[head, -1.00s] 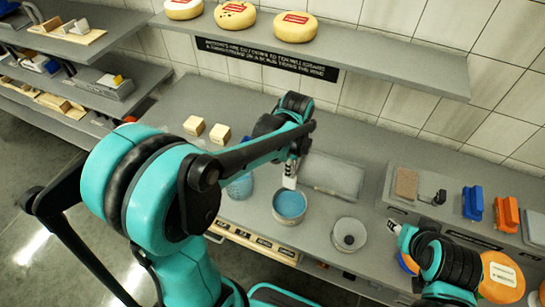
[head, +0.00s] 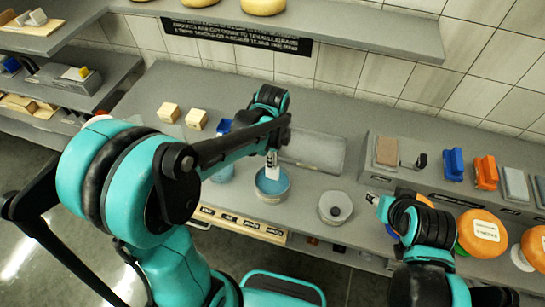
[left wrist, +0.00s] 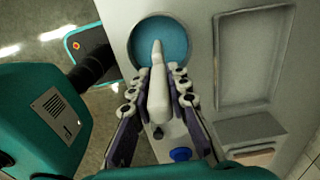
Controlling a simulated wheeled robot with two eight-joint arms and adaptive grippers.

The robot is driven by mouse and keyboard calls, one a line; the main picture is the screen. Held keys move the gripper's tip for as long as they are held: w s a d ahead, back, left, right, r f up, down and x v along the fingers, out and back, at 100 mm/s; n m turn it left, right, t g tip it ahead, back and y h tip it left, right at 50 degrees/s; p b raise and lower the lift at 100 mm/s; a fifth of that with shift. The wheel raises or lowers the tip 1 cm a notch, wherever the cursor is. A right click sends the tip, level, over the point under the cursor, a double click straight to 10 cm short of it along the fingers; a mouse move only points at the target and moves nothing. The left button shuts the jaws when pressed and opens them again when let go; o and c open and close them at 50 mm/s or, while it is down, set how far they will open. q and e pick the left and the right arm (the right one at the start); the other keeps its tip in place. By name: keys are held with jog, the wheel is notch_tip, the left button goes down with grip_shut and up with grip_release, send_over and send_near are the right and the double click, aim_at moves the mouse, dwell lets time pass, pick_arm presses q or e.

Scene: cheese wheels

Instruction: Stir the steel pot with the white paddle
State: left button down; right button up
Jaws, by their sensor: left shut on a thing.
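The steel pot (head: 259,192) stands on the grey counter with blue content inside; it also shows in the left wrist view (left wrist: 134,52). My left gripper (head: 272,149) is above the pot, shut on the white paddle (head: 272,164). In the left wrist view, its fingers (left wrist: 156,84) clasp the paddle (left wrist: 158,98) from both sides. The paddle points down, and its tip overlaps the blue content; I cannot tell how deep it reaches. My right gripper (head: 373,199) is over the counter, away from the pot; its fingers are too small to judge.
A round grey dish (head: 335,207) stands right of the pot, and a blue container (head: 221,172) stands left. A shallow grey tray (head: 313,151) lies behind. Two pale blocks (head: 196,118) sit at the back left. Orange-rimmed cheese wheels (head: 480,234) are at right.

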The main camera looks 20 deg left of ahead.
aim_at(271, 176)
pick_arm(q)
jog(key=shift+f+b, duration=2.65)
jog(key=shift+f, duration=0.75)
jog(key=shift+s, duration=1.2)
